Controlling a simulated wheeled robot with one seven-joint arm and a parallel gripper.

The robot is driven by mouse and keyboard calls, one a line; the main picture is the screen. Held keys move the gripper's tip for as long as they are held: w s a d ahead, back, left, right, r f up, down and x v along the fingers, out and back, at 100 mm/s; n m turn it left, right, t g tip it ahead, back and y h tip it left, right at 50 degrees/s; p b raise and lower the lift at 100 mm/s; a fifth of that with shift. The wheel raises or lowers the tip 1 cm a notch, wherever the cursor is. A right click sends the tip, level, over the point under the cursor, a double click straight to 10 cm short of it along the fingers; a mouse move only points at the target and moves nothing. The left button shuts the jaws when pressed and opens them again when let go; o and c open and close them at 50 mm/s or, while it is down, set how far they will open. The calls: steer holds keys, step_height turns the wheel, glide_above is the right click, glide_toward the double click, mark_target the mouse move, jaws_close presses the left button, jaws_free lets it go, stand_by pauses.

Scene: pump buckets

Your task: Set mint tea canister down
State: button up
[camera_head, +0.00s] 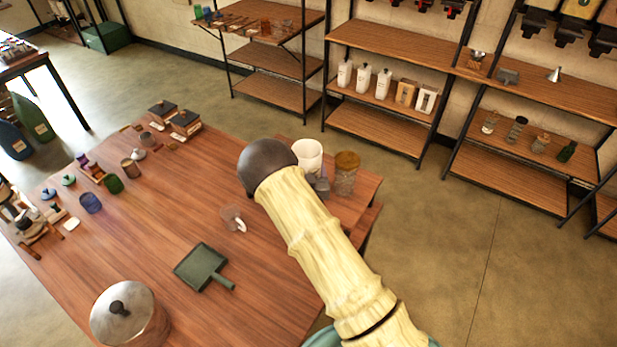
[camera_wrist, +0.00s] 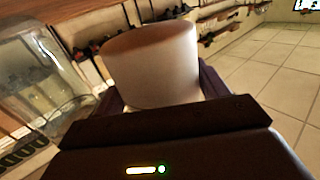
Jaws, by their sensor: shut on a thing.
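The mint tea canister is the white cylinder (camera_head: 309,154) at the far right corner of the wooden table (camera_head: 180,210). My gripper (camera_head: 320,182) is mostly hidden behind my own arm in the head view. In the wrist view the pale canister (camera_wrist: 152,62) sits between the dark jaws of my gripper (camera_wrist: 155,100), which are shut on it. No label shows on it. I cannot tell whether its base touches the tabletop.
A clear jar with a brown lid (camera_head: 346,172) stands close to the right of the canister; a clear container (camera_wrist: 35,85) shows at left in the wrist view. A clear cup (camera_head: 232,218) and a green dustpan (camera_head: 203,267) lie nearer. The table's right edge is close.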

steer(key=shift+f+p, duration=0.4)
steer(key=shift+f, duration=1.35)
steer(key=shift+f, duration=0.15)
steer(key=o, duration=1.2)
steer(key=shift+c, duration=0.2)
steer(key=shift+s, duration=0.15)
steer(key=shift+s, duration=0.4)
steer(key=s+b, duration=0.3)
steer(key=s, duration=0.8)
steer(key=shift+d+r+b, duration=0.2)
steer(key=shift+d+b, duration=0.1)
steer(key=shift+b, duration=0.05)
